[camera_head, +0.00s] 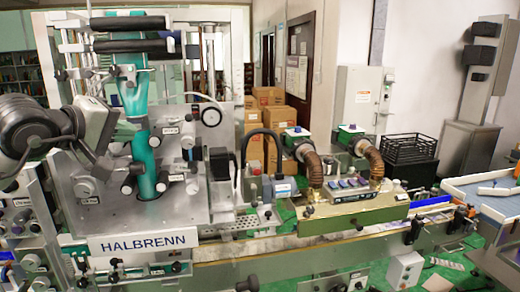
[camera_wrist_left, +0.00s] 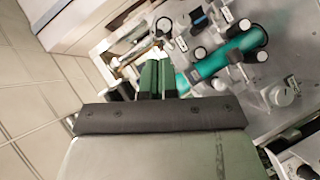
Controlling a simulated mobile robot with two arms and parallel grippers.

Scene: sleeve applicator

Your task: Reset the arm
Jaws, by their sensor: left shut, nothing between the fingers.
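My left gripper (camera_head: 126,131) comes in from the left in front of the sleeve applicator's metal plate (camera_head: 92,200). Its green fingers (camera_wrist_left: 155,78) are shut together and empty in the left wrist view. The teal sleeve film (camera_head: 143,168) runs down the plate over rollers, close to the fingertips; I cannot tell whether they touch. The film also shows in the left wrist view (camera_wrist_left: 225,58), to the right of the fingers. Part of the plate behind my wrist is hidden. Which machine part is the arm is unclear. My right gripper is not in view.
Rollers, knobs and a round gauge (camera_head: 211,116) stick out from the plate. A conveyor with two brown hoses (camera_head: 312,167) extends to the right. Cardboard boxes (camera_head: 277,120) and a black crate (camera_head: 410,149) stand behind it. Green floor is partly open at the lower right.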

